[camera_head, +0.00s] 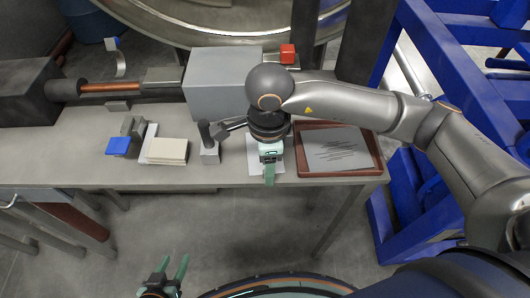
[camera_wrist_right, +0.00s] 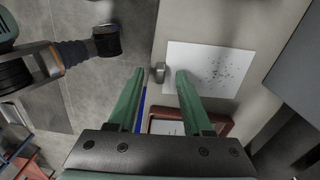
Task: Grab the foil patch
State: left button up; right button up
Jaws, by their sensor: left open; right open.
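A small grey, metallic-looking piece (camera_wrist_right: 159,75) shows between my right fingertips in the right wrist view, at the table edge beside a white speckled sheet (camera_wrist_right: 225,62). It may be the foil patch, but it is too small to be sure. I cannot tell whether the fingers touch it. My right gripper (camera_head: 269,176) is open and points down over the front of the table, hiding part of the white sheet. A grey sheet with dark streaks (camera_head: 338,147) lies in a brown tray (camera_head: 330,174) to its right. My left gripper (camera_head: 170,272) is open and empty, in front of the table.
A metal block with a dark upright handle (camera_head: 209,146) stands left of the right gripper. Further left are a beige block (camera_head: 167,151) and a blue pad (camera_head: 118,146). A large grey box (camera_head: 220,80) stands behind. Blue framing (camera_head: 455,75) rises at the right.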

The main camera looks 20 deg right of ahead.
jog(key=shift+f, duration=0.5)
grip_shut()
